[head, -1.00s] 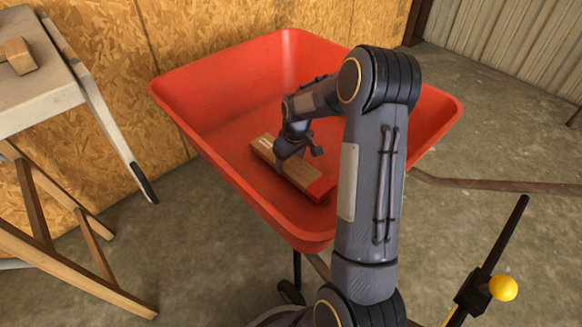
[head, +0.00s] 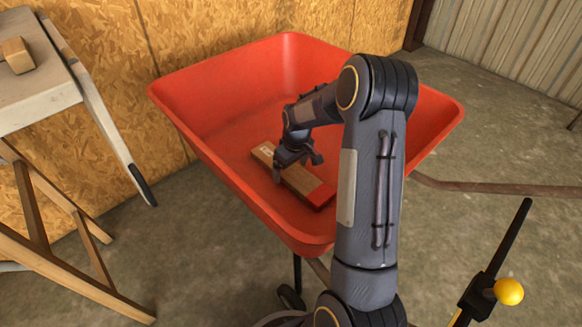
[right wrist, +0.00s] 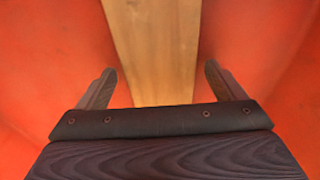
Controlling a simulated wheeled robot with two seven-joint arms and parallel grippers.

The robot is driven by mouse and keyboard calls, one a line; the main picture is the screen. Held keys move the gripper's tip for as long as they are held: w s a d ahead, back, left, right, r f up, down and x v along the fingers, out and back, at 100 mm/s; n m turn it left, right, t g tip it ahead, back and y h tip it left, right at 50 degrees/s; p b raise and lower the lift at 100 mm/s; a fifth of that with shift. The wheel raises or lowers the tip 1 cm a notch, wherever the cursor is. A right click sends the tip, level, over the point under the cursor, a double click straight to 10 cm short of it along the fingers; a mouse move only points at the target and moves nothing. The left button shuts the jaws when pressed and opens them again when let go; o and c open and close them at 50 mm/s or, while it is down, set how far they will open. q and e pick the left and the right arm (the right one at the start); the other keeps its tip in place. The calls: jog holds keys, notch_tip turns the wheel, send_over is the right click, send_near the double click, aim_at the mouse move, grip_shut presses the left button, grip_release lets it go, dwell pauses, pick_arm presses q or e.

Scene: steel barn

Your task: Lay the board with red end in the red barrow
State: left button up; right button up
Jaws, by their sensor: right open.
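The board with red end (head: 305,184) lies in the red barrow (head: 225,90), on the floor of its tray, with the red end towards the lower right. My right gripper (head: 293,172) is down inside the tray, right over the middle of the board. In the right wrist view the board (right wrist: 152,50) runs between the two spread fingers (right wrist: 158,88), with a gap on each side. The gripper is open and hides part of the board in the head view. My left gripper is not in view.
A pale-topped trestle bench (head: 40,100) with a small wood block (head: 18,55) on it stands at the left. A chipboard wall is behind the barrow. A yellow knob (head: 508,291) on a dark bar shows at lower right.

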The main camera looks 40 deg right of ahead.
aim_at(290, 225)
notch_tip(290, 225, up, 11)
jog(key=s+p, duration=0.2)
jog(key=p, duration=0.3)
jog(key=s+a+r+m+t+y, duration=0.1)
jog(key=s+a+r+t+y, duration=0.1)
jog(key=s+a+r, duration=0.8)
jog(key=s+a, duration=0.3)
jog(key=s, duration=0.1)
jog(key=s+a+m+t+y, duration=0.1)
jog(key=s+a, duration=0.2)
jog(key=s, duration=0.1)
jog(key=s+a+r+t, duration=0.1)
jog(key=s+a, duration=0.2)
jog(key=s, duration=0.1)
jog(key=shift+s+a+r+m+y, duration=0.1)
jog(key=shift+s+a+m+y, duration=0.15)
jog(key=shift+s+m+y, duration=0.1)
jog(key=shift+s+a+f, duration=0.2)
jog(key=shift+s+a, duration=0.05)
jog(key=shift+s, duration=0.1)
